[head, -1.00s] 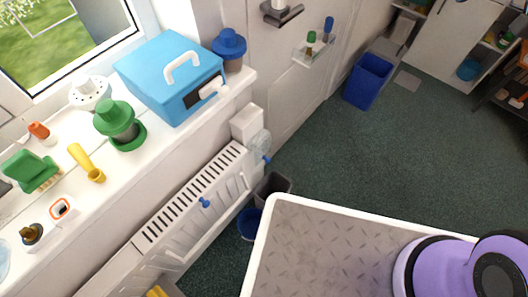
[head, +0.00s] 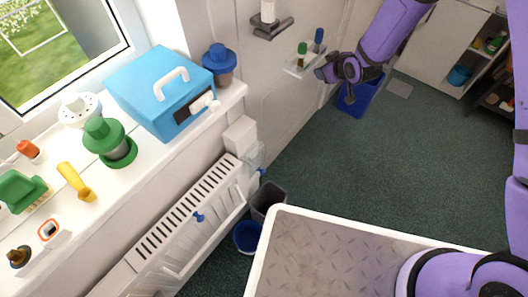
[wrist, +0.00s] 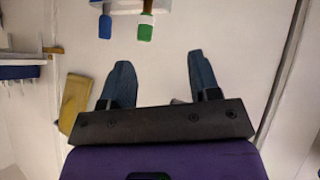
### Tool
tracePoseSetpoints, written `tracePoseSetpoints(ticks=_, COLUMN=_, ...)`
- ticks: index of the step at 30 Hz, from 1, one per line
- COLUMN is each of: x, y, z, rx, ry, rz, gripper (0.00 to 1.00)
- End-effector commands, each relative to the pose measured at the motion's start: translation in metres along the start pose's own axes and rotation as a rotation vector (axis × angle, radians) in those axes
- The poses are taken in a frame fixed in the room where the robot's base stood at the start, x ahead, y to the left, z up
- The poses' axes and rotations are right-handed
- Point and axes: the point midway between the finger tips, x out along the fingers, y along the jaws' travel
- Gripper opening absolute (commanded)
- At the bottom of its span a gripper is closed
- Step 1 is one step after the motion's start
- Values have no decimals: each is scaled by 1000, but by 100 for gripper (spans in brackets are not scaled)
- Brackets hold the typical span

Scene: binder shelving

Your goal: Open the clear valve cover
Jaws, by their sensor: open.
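The clear valve cover (head: 254,157) is a small see-through piece at the right end of the white radiator (head: 190,212), below a white box (head: 240,134). A blue knob (head: 263,172) shows at its lower edge. The cover is small here, and I cannot tell whether it is open or closed. It is not seen in the wrist view. My gripper is up and to the right of the cover, well apart from it, near the door. In the wrist view its two dark blue fingers (wrist: 160,75) are spread with nothing between them.
A clear wall shelf (head: 303,64) with small green and blue bottles is close to my gripper. A grey bin (head: 268,198) and a blue bucket (head: 247,238) stand below the radiator's right end. A blue bin (head: 357,101) is behind my arm. Green floor is open at right.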

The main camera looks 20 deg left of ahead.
Motion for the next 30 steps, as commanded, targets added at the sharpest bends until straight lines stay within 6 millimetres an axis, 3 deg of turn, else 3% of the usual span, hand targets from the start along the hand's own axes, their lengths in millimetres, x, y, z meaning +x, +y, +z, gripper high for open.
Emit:
tracePoseSetpoints(ticks=1, x=18, y=-18, z=14, rx=-17, ry=12, rz=-22, gripper=56)
tracePoseSetpoints(ticks=6, x=64, y=-72, z=54, rx=-66, ry=82, rz=-75, gripper=56)
tracePoseSetpoints(ticks=15, x=115, y=-176, z=143, rx=-129, ry=209, rz=-167, gripper=56)
tracePoseSetpoints(ticks=24, x=124, y=-274, z=246, rx=-158, ry=331, rz=-246, gripper=56)
tracePoseSetpoints(ticks=30, x=115, y=-312, z=294, rx=-162, ry=385, rz=-275, gripper=56)
